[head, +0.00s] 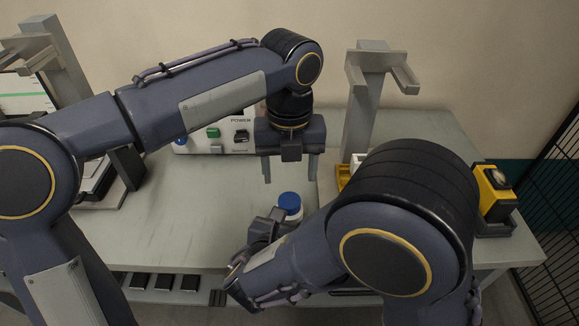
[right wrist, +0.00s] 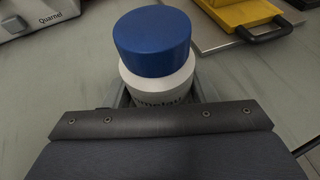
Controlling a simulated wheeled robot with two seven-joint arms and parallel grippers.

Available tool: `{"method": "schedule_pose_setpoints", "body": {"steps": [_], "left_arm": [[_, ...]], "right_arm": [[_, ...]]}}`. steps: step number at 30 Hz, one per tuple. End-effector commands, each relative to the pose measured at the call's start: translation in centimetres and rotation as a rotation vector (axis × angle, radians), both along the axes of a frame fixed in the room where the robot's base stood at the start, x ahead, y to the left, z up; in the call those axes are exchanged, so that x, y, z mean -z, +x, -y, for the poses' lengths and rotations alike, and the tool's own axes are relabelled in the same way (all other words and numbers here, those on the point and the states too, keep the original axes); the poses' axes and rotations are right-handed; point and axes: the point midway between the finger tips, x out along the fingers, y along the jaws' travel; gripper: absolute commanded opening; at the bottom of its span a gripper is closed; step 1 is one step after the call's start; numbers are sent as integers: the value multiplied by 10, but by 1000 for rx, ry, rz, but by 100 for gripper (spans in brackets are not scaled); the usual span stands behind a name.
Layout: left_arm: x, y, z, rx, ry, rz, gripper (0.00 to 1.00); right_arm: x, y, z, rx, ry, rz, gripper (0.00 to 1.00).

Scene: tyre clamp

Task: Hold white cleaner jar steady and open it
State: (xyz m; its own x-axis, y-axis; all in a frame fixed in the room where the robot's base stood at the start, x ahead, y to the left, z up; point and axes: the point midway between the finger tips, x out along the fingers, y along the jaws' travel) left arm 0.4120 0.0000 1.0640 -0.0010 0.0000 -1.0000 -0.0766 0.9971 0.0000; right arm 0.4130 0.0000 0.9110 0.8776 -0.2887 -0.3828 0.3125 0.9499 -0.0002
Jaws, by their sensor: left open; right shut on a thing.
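The white cleaner jar (right wrist: 160,80) stands upright on the table in the right wrist view, with its blue lid (right wrist: 152,42) on. In the head view the blue lid (head: 289,201) shows, and most of the white body is hidden by my right arm. My right gripper (right wrist: 160,100) is shut around the jar's body, below the lid; its fingers are mostly hidden behind the gripper housing. My left gripper (head: 290,168) points down, open and empty, above and behind the jar, apart from the lid.
A grey stand (head: 362,105) rises at the back right. A yellow item (head: 495,190) is at the right edge. The table (head: 180,220) left of the jar is clear.

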Motion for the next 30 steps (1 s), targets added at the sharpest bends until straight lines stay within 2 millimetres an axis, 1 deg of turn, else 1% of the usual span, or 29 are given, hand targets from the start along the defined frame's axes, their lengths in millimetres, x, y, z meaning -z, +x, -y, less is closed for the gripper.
{"method": "schedule_pose_setpoints", "body": {"steps": [3,5,8,15,19,24,30], "left_arm": [[2,0,0,66,0,0,63],[6,0,0,77,1,-1,63],[18,0,0,80,3,-1,63],[56,0,-1,79,2,-2,63],[71,0,0,78,2,-1,63],[79,0,0,77,0,0,63],[80,0,0,76,0,1,63]], "right_arm": [[0,0,0,0,0,1,0],[0,0,0,0,0,1,0],[0,0,0,0,0,1,0],[0,0,0,0,0,1,0],[0,0,0,0,0,1,0],[0,0,0,0,0,1,0],[0,0,0,0,0,1,0]]}}
